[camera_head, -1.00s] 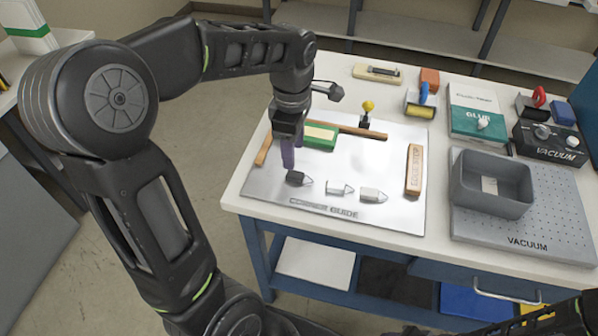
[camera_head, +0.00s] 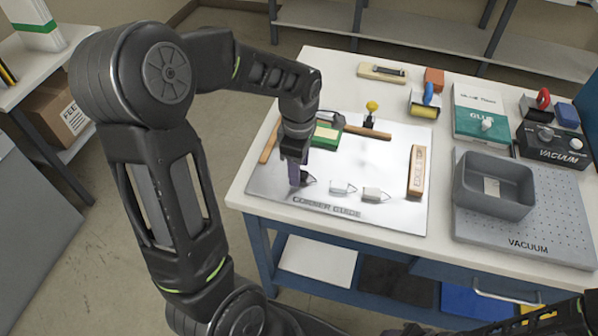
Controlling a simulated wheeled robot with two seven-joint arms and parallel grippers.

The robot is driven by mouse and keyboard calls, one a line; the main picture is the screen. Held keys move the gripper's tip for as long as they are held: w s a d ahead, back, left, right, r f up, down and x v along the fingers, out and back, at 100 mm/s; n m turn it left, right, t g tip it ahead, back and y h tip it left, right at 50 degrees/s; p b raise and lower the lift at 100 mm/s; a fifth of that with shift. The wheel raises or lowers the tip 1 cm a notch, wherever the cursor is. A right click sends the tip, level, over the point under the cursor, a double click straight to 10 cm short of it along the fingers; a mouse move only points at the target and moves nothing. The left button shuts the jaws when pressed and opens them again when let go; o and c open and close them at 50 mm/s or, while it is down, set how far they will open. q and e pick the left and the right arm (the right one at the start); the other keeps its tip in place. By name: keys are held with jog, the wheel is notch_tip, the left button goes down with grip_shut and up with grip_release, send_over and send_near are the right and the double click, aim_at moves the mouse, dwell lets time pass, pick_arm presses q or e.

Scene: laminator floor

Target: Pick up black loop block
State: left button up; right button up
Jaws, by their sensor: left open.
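The black loop block (camera_head: 307,179) is a small dark block with a pointed end, lying at the front left of the silvery plate (camera_head: 385,215). My left gripper (camera_head: 295,183) points down right at it and hides most of its left part. The fingers are open, and I cannot tell whether they touch the block. Two light grey blocks of similar shape, one (camera_head: 342,188) and another (camera_head: 374,194), lie in a row to its right. My right gripper is not clearly in view; only a dark piece of my arm shows at the bottom right.
A green block (camera_head: 326,136) and a wooden strip (camera_head: 368,132) lie behind the gripper. A wooden bar (camera_head: 416,171) lies at the plate's right. A grey bin (camera_head: 496,184) stands on the vacuum board (camera_head: 560,240). The plate's middle is clear.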

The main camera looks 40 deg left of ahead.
pick_arm(q)
jog(key=shift+f, duration=0.45)
jog(key=shift+c, duration=0.6)
grip_shut()
